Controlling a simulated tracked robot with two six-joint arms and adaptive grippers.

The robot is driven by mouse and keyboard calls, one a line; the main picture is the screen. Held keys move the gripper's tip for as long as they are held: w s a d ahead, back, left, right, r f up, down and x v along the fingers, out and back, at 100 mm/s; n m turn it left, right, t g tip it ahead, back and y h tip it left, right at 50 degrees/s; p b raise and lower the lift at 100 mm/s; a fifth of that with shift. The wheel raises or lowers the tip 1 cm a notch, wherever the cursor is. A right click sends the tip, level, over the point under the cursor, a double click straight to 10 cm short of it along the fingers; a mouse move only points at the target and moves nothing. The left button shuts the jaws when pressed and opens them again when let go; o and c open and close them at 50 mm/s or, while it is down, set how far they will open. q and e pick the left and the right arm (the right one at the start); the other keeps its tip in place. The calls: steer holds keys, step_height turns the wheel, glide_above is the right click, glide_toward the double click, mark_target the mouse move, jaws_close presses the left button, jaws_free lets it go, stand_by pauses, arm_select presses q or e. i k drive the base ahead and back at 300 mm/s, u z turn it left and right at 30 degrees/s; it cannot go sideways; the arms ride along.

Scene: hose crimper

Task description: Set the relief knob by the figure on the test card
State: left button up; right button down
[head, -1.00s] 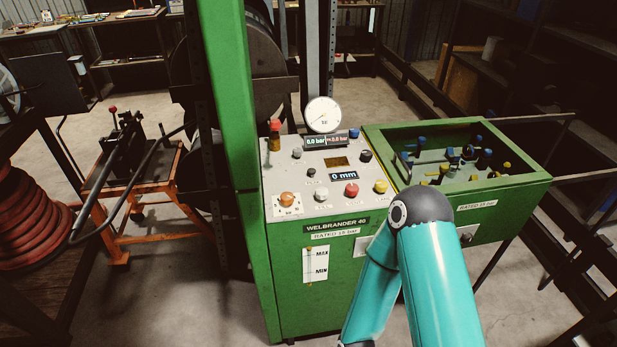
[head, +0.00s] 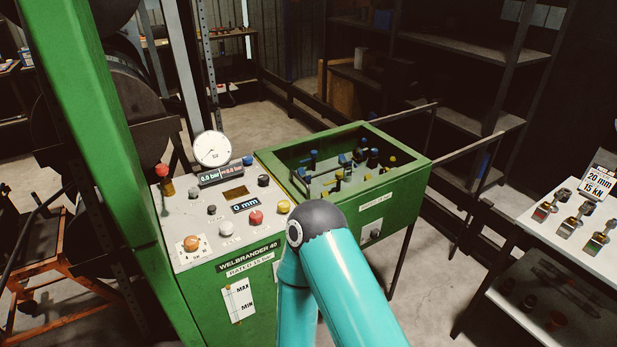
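The green crimper's sloping grey panel (head: 228,236) carries several knobs. A red-topped brass knob (head: 164,182) stands at its rear left. An orange knob (head: 191,243) sits on a white marked plate at the front left. No readable label shows which is the relief knob. A white dial gauge (head: 212,149) stands behind a display (head: 219,174) reading 0.0 bar; a smaller display (head: 245,204) reads 0 mm. A white card (head: 598,183) reading 20 mm and 15 kN stands at the far right. Neither gripper is in view.
My teal arm's elbow covers part of the machine's front right. A green open tray (head: 409,176) with blue- and yellow-topped pieces adjoins the panel. A white table (head: 545,232) with several metal pieces stands at right, with open floor between. A green post (head: 110,170) rises at left.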

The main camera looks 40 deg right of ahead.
mark_target(191, 242)
steer(key=z, duration=1.8)
steer(key=i, duration=0.1)
steer(key=u, duration=2.75)
steer(key=k, duration=0.75)
steer(key=z, duration=0.9)
steer(key=i, duration=1)
steer(key=u, duration=0.05)
